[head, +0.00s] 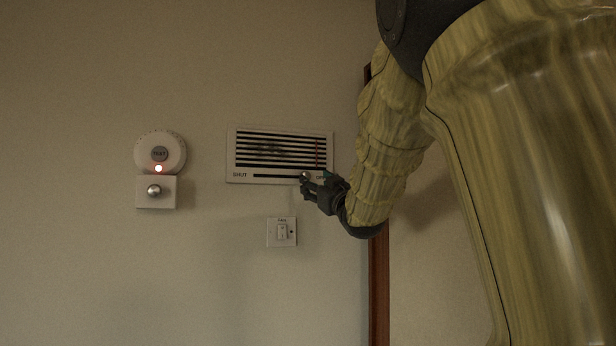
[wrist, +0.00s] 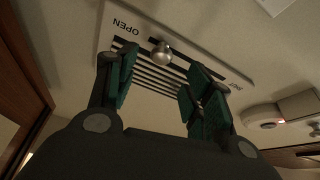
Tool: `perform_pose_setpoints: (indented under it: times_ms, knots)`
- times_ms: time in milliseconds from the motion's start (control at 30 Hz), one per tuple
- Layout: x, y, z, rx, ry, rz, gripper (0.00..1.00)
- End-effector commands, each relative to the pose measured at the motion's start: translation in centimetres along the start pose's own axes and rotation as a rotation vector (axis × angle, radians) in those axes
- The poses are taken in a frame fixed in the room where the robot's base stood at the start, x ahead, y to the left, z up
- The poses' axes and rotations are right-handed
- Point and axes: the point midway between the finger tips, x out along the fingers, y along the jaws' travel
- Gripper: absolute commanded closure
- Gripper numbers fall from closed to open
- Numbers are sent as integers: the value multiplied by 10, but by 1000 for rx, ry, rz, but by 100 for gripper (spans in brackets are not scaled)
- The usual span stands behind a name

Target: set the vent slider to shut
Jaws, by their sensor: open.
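The vent (head: 280,180) is a white wall panel with dark horizontal slats. Its slot runs from SHUT at the left to OPEN at the right in the head view. The slider knob (head: 305,175) is a small round metal knob near the OPEN end, partly hidden by my gripper. My gripper (head: 306,183) is at the right part of the vent, close to the knob. In the wrist view the knob (wrist: 161,54) shows beyond and between the open green fingers (wrist: 157,85) of my gripper. I cannot tell whether a finger touches it.
A round white device (head: 173,140) with a red light is on the wall left of the vent, above a box with a metal knob (head: 154,190). A switch plate (head: 282,241) sits below the vent. A brown wooden frame (head: 378,285) is at the right.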

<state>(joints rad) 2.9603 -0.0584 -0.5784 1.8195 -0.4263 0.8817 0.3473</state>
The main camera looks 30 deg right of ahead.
Motion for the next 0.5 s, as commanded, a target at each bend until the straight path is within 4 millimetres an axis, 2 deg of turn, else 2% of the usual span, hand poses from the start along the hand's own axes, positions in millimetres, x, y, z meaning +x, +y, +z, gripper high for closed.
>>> perform_pose_setpoints:
  times_ms: [500]
  knots:
    - [51,0,-1,-1,-2,0,49]
